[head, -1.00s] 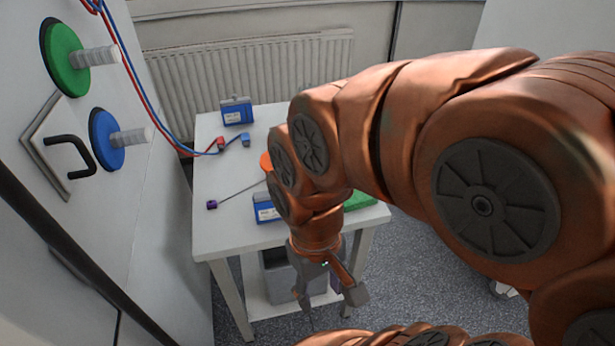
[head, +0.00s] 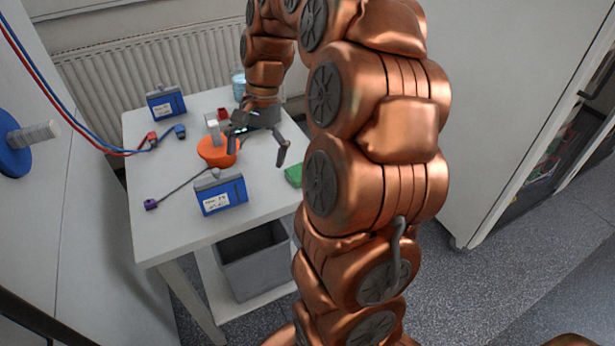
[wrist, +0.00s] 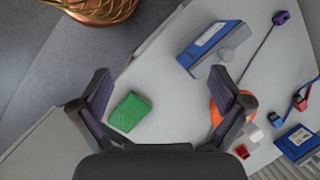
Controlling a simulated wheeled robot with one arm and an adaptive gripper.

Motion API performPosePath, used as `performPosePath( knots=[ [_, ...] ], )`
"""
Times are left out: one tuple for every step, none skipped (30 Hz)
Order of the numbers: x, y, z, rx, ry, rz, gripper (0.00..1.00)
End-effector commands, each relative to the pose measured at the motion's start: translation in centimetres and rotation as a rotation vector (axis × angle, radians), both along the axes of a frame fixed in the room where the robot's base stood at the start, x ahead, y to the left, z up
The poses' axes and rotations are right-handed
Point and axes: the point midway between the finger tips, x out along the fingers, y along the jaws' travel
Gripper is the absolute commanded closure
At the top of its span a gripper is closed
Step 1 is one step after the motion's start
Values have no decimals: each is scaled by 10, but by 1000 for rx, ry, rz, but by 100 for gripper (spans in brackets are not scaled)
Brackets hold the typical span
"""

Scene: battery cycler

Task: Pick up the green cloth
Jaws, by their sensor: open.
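The green cloth (head: 293,175) lies on the white table near its right edge in the head view, partly hidden behind my arm. In the wrist view the whole cloth (wrist: 130,112) shows as a small green folded block, just inside the left finger's side. My gripper (head: 258,146) is open and empty, with its fingers spread above the table. In the wrist view my gripper (wrist: 166,100) has the cloth nearer its left finger and an orange object by its right finger.
A blue battery box (head: 220,194) stands near the table's front, another blue box (head: 165,103) at the back. An orange round thing (head: 218,151) is left of my gripper. Red and blue cable plugs (head: 180,131) lie at the left. A grey bin (head: 253,262) sits below.

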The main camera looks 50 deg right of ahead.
Motion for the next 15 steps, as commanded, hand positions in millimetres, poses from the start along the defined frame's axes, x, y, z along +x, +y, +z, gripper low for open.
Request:
performPosePath(
  knots=[
    [8,-21,-12,11,7,-74,0],
    [11,-32,-16,18,14,-114,0],
    [15,-47,-22,25,21,-171,0],
    [17,-59,-25,30,27,-214,0],
    [18,-71,-30,36,35,-256,0],
    [20,-87,-37,43,44,-313,0],
    [21,-100,-42,48,49,-357,0],
    [22,-111,-46,52,54,-398,0],
    [21,-126,-53,59,64,-451,0],
    [21,-137,-58,62,70,-490,0],
    [20,-148,-61,65,74,-525,0],
    [18,-160,-66,70,83,-569,0],
    [17,-168,-70,74,89,-598,0],
    [15,-176,-74,77,96,-626,0],
    [13,-185,-78,81,102,-657,0]
  ],
)
